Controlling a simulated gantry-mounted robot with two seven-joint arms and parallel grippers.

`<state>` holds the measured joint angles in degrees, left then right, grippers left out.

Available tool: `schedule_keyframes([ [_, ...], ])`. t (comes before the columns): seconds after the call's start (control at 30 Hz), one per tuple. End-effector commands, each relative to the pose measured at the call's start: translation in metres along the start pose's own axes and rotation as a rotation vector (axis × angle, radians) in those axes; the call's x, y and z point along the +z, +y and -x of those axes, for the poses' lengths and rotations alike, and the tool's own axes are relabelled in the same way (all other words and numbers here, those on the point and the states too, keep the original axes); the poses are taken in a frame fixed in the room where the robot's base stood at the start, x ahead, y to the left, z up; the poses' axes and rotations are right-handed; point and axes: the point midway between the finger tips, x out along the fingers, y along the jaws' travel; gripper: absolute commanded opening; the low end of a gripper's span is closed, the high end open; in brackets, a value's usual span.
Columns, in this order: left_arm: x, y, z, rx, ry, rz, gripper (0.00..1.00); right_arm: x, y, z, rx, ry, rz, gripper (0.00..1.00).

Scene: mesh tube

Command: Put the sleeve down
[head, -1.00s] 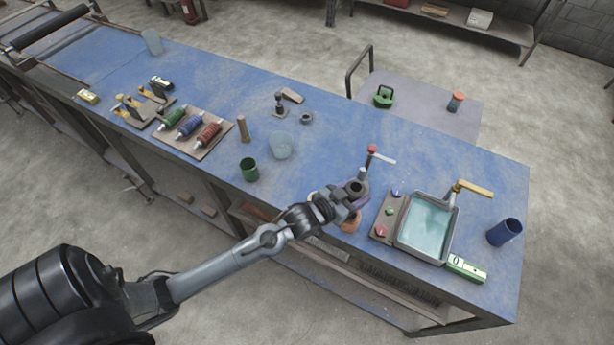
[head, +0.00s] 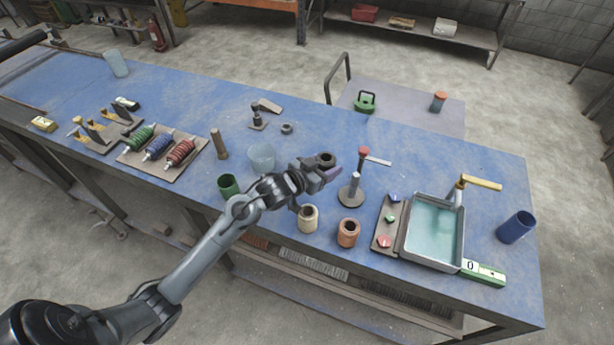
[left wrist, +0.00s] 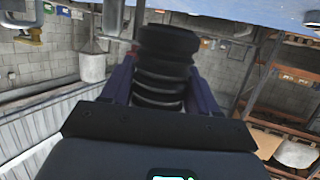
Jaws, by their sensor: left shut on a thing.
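My left gripper (head: 318,176) is shut on a dark ribbed sleeve (head: 326,159), whose ring-like open top shows in the head view. In the left wrist view the black sleeve (left wrist: 164,68) sits between the two purple fingers, its ribs facing the camera. In the head view the sleeve appears just left of the post stand with a red knob (head: 355,185). It looks held above the blue bench, but its exact height is hard to tell. My right gripper is not in view.
A cream cup (head: 307,219) and an orange cup (head: 348,233) stand near the front edge. A green cup (head: 228,187) and a clear cup (head: 261,156) are left of the gripper. A liquid-filled tray (head: 406,243) is to the right. The bench behind the gripper is mostly clear.

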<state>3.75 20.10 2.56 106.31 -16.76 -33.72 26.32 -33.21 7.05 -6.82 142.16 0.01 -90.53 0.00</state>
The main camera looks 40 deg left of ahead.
Motion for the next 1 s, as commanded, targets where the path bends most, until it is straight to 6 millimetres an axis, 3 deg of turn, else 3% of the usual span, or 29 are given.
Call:
schedule_keyframes([
  [0.13, 0.019, -0.028, 0.003, -0.002, -0.001, -0.001, 0.26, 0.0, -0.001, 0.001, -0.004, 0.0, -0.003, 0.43],
  [0.33, 0.033, -0.049, 0.006, 0.0, 0.002, -0.001, 0.26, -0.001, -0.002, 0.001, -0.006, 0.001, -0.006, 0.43],
  [0.57, 0.041, -0.054, 0.005, 0.001, 0.001, 0.001, 0.26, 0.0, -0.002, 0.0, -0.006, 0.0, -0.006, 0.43],
  [0.83, 0.072, -0.053, -0.004, 0.001, 0.0, 0.002, 0.26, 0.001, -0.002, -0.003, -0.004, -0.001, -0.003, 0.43],
  [1.0, 0.075, -0.053, -0.005, 0.001, 0.002, -0.002, 0.26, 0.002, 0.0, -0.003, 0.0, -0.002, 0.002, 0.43],
])
